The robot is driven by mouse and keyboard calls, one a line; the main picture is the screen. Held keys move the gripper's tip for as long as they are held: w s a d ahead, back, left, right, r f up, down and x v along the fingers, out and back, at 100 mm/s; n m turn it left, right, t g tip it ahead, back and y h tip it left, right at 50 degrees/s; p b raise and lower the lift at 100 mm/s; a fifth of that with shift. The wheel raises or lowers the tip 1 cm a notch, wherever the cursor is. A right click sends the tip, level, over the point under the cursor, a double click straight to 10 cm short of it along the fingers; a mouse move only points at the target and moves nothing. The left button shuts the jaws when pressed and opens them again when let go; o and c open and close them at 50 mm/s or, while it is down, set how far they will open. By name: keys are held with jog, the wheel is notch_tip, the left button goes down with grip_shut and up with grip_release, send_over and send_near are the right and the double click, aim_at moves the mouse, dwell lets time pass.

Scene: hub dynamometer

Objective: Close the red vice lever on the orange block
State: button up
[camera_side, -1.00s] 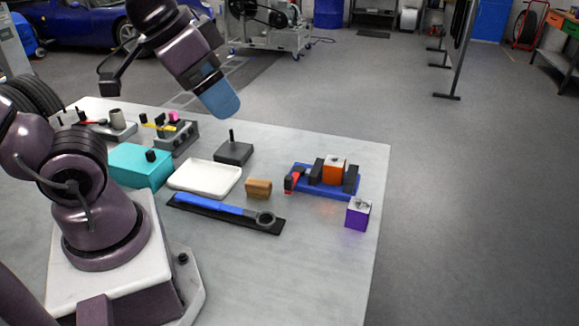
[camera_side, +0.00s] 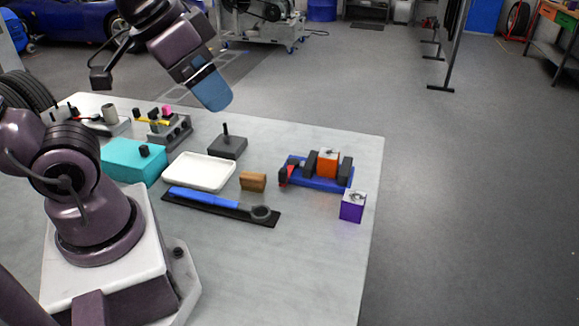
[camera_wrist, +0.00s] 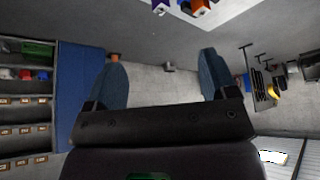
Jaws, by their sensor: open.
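The vice has a blue base (camera_side: 322,184) and dark upright jaws, and it stands near the right edge of the bench. The orange block (camera_side: 327,161) sits between the jaws. The red lever (camera_side: 292,169) is at the vice's left end, small in the side view, with a dark knob beside it; its exact angle is hard to tell. My gripper (camera_side: 213,94) is high above the bench, left of the vice and well apart from it. In the wrist view my gripper (camera_wrist: 162,82) has its two blue fingers spread with nothing between them. The orange block shows at the top edge (camera_wrist: 200,4).
A purple block (camera_side: 353,206) stands in front of the vice. A wooden block (camera_side: 253,181), a white tray (camera_side: 200,172), a blue-handled wrench (camera_side: 205,197) on a dark mat, a dark block with a post (camera_side: 227,147) and a teal box (camera_side: 133,161) lie to the left.

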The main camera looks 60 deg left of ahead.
jog(key=shift+c, duration=1.3)
jog(key=shift+w+a+f, duration=0.1)
jog(key=shift+a+f, duration=0.05)
jog(key=shift+f, duration=0.1)
jog(key=c, duration=0.3)
jog(key=n+g, duration=0.6)
jog(key=n, duration=0.3)
send_near(281, 172)
notch_tip(281, 172, down, 11)
jog(key=shift+r, duration=0.1)
jog(key=shift+c, duration=0.2)
grip_shut()
